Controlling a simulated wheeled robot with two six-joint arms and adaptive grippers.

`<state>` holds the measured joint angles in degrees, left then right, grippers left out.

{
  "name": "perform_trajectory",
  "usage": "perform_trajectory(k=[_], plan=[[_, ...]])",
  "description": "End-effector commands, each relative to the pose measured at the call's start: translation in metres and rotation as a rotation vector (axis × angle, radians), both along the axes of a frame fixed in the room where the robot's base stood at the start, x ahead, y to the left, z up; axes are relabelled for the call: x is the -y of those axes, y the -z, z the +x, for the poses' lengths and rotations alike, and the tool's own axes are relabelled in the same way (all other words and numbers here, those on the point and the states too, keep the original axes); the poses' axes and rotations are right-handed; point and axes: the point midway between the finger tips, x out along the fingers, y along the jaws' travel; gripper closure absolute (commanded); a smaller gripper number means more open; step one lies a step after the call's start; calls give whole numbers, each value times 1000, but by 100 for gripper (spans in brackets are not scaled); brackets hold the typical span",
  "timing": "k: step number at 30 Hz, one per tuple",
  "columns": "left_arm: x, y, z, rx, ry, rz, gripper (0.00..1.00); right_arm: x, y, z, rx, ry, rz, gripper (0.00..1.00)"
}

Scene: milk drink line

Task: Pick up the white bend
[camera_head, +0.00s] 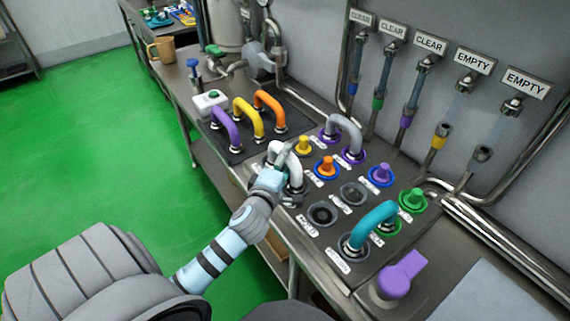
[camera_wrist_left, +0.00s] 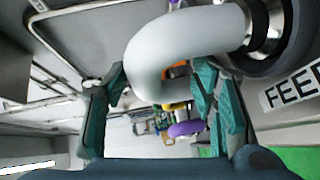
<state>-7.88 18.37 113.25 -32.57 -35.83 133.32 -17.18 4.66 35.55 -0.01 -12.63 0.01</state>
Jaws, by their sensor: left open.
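The white bend (camera_head: 292,163) stands upright like an arch on the panel, near its left front side in the head view. In the left wrist view the white bend (camera_wrist_left: 185,45) is large and close, with one end in a dark ringed socket at the upper right. My left gripper (camera_head: 279,170) is at the bend and partly covers it. In the left wrist view the open fingers of the left gripper (camera_wrist_left: 160,100) lie on both sides of the bend's curve. Whether a finger touches it I cannot tell. My right gripper is not in view.
A grey bend (camera_head: 345,131) and a teal bend (camera_head: 373,225) stand on the same panel, among coloured plugs. Purple (camera_head: 226,126), yellow (camera_head: 248,116) and orange (camera_head: 270,110) bends stand on a dark mat (camera_head: 238,153) farther left. Pipes line the back wall.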

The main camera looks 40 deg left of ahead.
Motion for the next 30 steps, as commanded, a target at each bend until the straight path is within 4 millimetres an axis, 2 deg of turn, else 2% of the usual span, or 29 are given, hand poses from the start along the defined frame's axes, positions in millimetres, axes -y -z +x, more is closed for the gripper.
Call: perform_trajectory(k=[4,9,12,18,27,28,30], plan=[[-6,0,13,0,0,1,48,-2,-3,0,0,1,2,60],[-21,0,42,-1,0,-1,48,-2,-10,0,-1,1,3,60],[-24,3,53,-1,1,-1,48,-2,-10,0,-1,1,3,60],[-25,5,54,-2,1,-1,48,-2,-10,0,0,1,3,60],[-25,5,53,-2,1,-1,96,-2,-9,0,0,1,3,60],[-25,5,53,-3,1,-1,100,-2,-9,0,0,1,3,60],[-25,5,53,-3,0,-1,100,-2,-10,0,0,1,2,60]])
